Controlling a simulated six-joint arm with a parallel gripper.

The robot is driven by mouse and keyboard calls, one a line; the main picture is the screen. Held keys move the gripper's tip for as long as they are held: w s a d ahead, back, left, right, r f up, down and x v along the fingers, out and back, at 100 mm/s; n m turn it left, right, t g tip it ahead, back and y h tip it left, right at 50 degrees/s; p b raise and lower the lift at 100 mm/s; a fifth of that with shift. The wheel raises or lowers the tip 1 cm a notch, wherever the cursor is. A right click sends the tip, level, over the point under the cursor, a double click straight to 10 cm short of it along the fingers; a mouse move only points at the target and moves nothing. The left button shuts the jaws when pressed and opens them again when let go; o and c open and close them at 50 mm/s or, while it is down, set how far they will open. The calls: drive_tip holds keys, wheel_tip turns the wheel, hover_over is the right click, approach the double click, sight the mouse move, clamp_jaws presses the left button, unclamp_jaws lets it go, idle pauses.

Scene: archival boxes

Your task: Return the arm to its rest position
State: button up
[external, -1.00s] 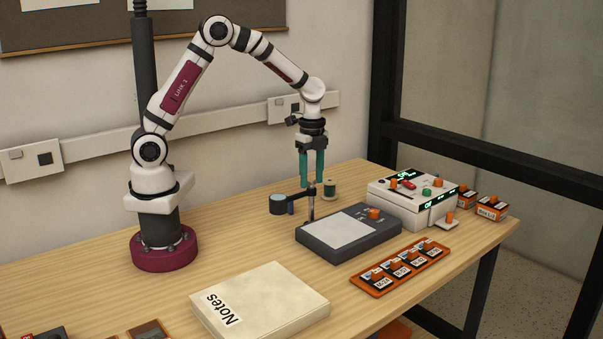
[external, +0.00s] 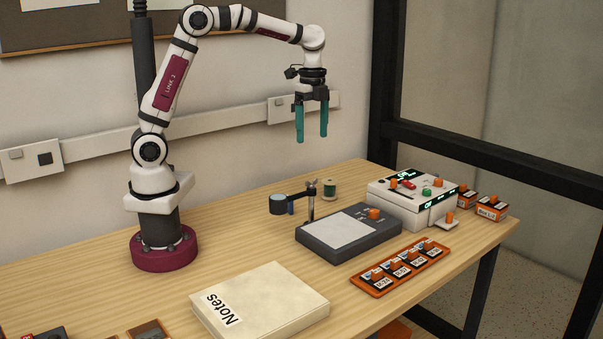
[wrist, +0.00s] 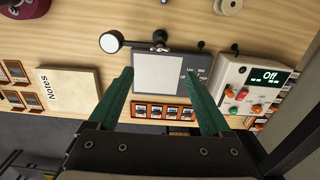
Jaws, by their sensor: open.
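My gripper (external: 312,138) hangs from my raised arm, well above the table, pointing down. Its two teal fingers are apart with nothing between them. In the wrist view my gripper (wrist: 168,88) also shows open, its fingers spread on either side of the dark grey light pad below. My arm is bent up and outward from its maroon base at the left of the table. The gripper touches nothing.
An orange tray of small boxes (external: 365,288) and a Notes box (external: 270,300) lie nearer. Air around the gripper is clear.

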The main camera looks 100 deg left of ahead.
wheel_tip(320, 180, up, 3)
drive_tip(key=shift+r, duration=0.1)
idle(0.3)
drive_tip(key=s+d+f+n+y, duration=0.1)
drive_tip(key=s+d+n, duration=0.1)
drive_tip(key=s+d, duration=1.05)
drive_tip(key=s+d+f, duration=0.1)
drive_tip(key=s+f, duration=0.1)
drive_tip(key=s, duration=0.3)
drive_tip(key=s+d+f+n, duration=0.1)
drive_tip(key=s+d+f, duration=0.1)
drive_tip(key=s, duration=0.3)
drive_tip(key=shift+s+d+f+y, duration=0.2)
drive_tip(key=shift+f+y, duration=0.2)
drive_tip(key=shift+f, duration=0.45)
drive_tip(key=shift+w, duration=0.1)
